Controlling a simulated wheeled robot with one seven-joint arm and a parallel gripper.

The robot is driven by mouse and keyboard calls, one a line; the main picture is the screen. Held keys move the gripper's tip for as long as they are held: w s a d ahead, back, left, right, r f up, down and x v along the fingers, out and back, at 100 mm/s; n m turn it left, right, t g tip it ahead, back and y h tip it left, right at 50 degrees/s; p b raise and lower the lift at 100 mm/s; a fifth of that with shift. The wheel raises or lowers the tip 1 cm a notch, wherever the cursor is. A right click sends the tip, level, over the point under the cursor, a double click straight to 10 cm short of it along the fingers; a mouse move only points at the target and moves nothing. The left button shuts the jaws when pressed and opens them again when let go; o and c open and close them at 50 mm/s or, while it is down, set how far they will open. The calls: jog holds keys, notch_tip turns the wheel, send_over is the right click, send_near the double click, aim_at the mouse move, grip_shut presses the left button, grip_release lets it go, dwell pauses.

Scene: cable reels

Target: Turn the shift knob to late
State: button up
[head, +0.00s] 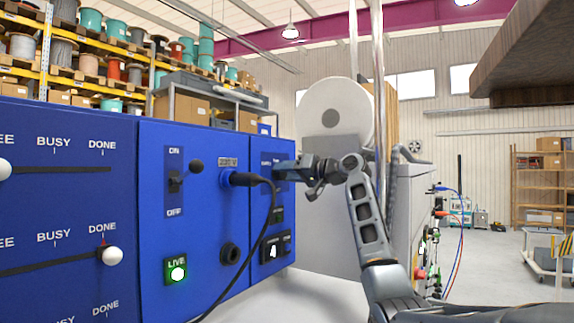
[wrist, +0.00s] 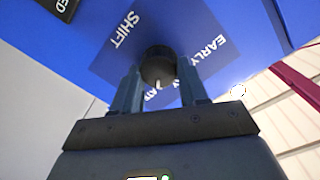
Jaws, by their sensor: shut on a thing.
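The shift knob (wrist: 158,66) is a round black knob with a small white mark on its lower edge in the wrist view. It sits on a dark blue plate (wrist: 110,65) lettered SHIFT and EARLY, which appears rotated. Another word, partly hidden behind my fingers, ends in what looks like ATE; the white mark points down towards it. My gripper (wrist: 159,74) has one finger on each side of the knob and is shut on it. In the head view my gripper (head: 284,173) reaches the right end of the blue panel and hides the knob.
The blue panel (head: 212,200) carries an ON/OFF switch (head: 175,184), a plugged black cable (head: 271,205) hanging beside my gripper, and a lit green LIVE button (head: 177,272). White-knobbed sliders (head: 113,256) are at left. A shiny vertical pole (head: 379,80) stands behind my arm.

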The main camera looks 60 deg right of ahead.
jog(key=shift+m+p, duration=0.8)
jog(key=shift+m, duration=0.3)
jog(key=shift+d, duration=0.1)
jog(key=o, duration=1.1)
jog(key=shift+c, duration=0.2)
jog(key=shift+s, duration=0.1)
jog(key=s+a+b, duration=0.1)
jog(key=s+b, duration=0.1)
jog(key=s, duration=0.5)
jog(key=shift+s, duration=0.25)
